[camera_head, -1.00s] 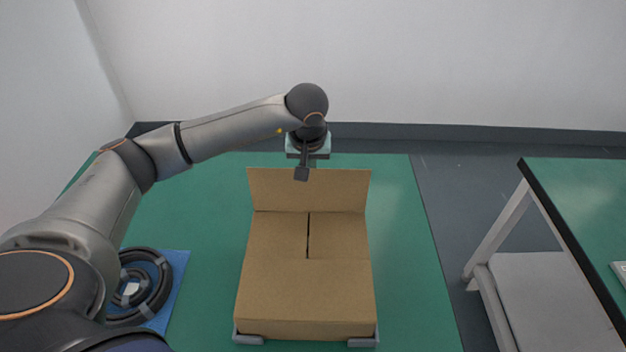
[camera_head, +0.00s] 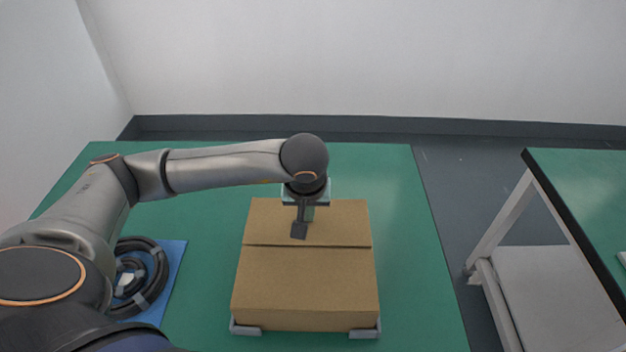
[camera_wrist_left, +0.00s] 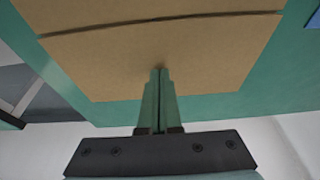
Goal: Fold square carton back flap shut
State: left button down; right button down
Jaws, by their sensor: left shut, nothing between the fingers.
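The square carton (camera_head: 305,290) sits on the green table. Its back flap (camera_head: 342,222) lies folded down over the top, nearly flat, with a narrow dark seam between it and the front flap. My left gripper (camera_head: 299,232) is shut and empty, with its fingertips at the back flap's upper face. In the left wrist view my left gripper (camera_wrist_left: 158,72) points at the back flap (camera_wrist_left: 215,62), and the tips seem to touch it. My right gripper is not in view.
Grey corner holders (camera_head: 364,332) stand at the carton's front corners. A black cable coil (camera_head: 140,278) lies on a blue mat at the left. A second green-topped table (camera_head: 590,190) stands at the right. The green table (camera_head: 400,230) is clear right of the carton.

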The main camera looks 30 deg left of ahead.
pick_arm(q)
jog(key=shift+s+f, duration=0.1)
jog(key=shift+f, duration=0.2)
notch_tip(320, 180, up, 10)
jog(key=p, duration=0.5)
dwell(0.7)
